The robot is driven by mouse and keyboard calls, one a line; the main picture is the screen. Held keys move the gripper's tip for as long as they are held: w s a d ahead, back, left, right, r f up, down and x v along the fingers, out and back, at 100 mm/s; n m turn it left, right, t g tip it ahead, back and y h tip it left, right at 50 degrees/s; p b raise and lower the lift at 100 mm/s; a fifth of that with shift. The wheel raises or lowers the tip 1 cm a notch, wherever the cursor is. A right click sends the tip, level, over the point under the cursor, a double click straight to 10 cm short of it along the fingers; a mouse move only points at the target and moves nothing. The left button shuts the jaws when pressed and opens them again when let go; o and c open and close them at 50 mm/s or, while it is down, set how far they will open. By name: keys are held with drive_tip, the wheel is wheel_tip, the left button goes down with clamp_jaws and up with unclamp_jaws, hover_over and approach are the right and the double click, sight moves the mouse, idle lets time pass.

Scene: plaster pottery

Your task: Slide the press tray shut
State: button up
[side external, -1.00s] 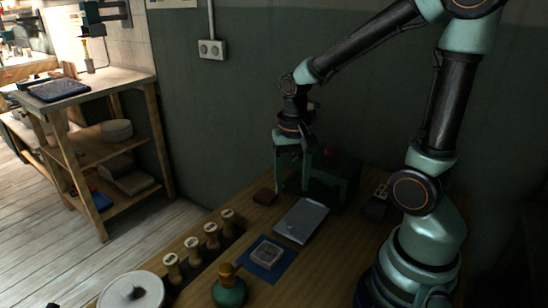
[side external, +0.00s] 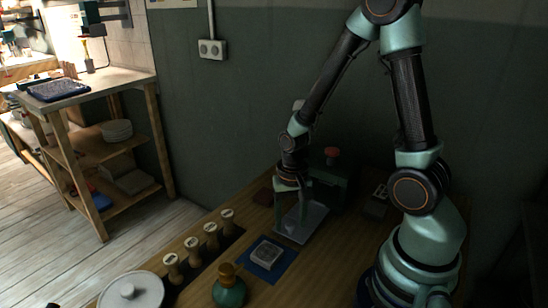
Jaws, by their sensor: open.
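The press (side external: 332,190) is a dark green block with a red knob (side external: 332,154) on top, near the back of the wooden table. Its flat grey tray (side external: 314,222) sticks out of the front towards the lower left. My gripper (side external: 291,222) is open and points down at the tray's outer part, with its fingers hiding some of the tray. I cannot tell whether the fingers touch it. Nothing shows between them.
A blue mat (side external: 280,266) with a pale block (side external: 266,252) lies in front of the tray.

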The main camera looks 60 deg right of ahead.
clamp_jaws()
idle(1.4)
